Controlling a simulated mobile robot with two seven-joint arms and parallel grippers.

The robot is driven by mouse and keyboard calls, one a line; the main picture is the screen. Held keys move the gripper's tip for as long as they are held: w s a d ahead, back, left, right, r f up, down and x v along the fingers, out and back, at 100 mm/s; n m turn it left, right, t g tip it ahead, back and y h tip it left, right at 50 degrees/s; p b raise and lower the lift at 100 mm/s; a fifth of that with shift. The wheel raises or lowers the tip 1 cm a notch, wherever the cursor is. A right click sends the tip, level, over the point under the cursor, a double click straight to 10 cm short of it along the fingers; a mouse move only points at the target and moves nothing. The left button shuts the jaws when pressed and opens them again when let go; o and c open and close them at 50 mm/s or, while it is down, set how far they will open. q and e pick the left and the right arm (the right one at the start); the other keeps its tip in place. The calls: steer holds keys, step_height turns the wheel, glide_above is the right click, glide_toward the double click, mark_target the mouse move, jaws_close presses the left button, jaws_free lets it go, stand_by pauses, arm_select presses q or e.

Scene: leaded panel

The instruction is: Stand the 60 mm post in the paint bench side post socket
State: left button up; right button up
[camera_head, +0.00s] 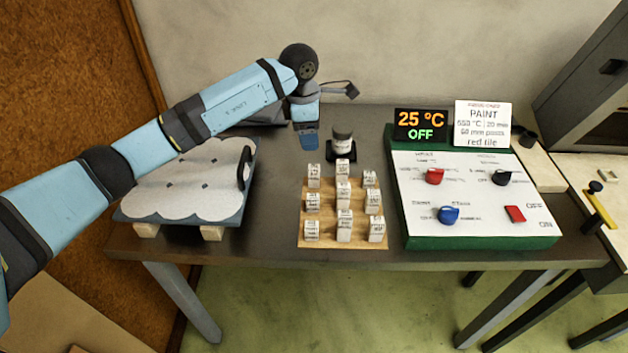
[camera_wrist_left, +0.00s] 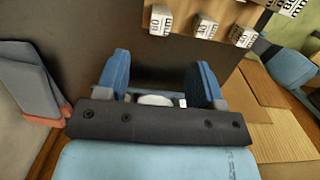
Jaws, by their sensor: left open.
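Several white labelled posts stand in rows on a wooden rack (camera_head: 320,243) at the middle of the table; a front post (camera_head: 312,230) and a centre post (camera_head: 343,192) show. Some posts also stand at the top of the left wrist view, one of them a white post (camera_wrist_left: 160,18). Their sizes are too small to read surely. My left gripper (camera_head: 308,141) is open, pointing down behind the rack, left of a dark-lidded jar. In the left wrist view its fingers (camera_wrist_left: 160,68) are apart, with a whitish shape low between them that I cannot identify. I cannot make out the side post socket.
A white cloud-shaped panel on a blue board (camera_head: 130,217) lies at the left on wooden blocks. The jar (camera_head: 342,138) stands on a black base. A green control box (camera_head: 480,243) with knobs, a display (camera_head: 420,124) reading 25 °C OFF and a PAINT card (camera_head: 482,124) stand right.

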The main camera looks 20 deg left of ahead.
mark_target(314, 168)
arm_select(q)
steer(key=f, duration=0.8)
steer(key=shift+w+d, duration=0.15)
steer(key=shift+d, duration=0.25)
step_height(314, 168, down, 6)
steer(key=shift+d+r+p, duration=0.15)
steer(key=shift+r+p, duration=0.1)
steer(key=shift+p, duration=0.35)
steer(key=c, duration=1)
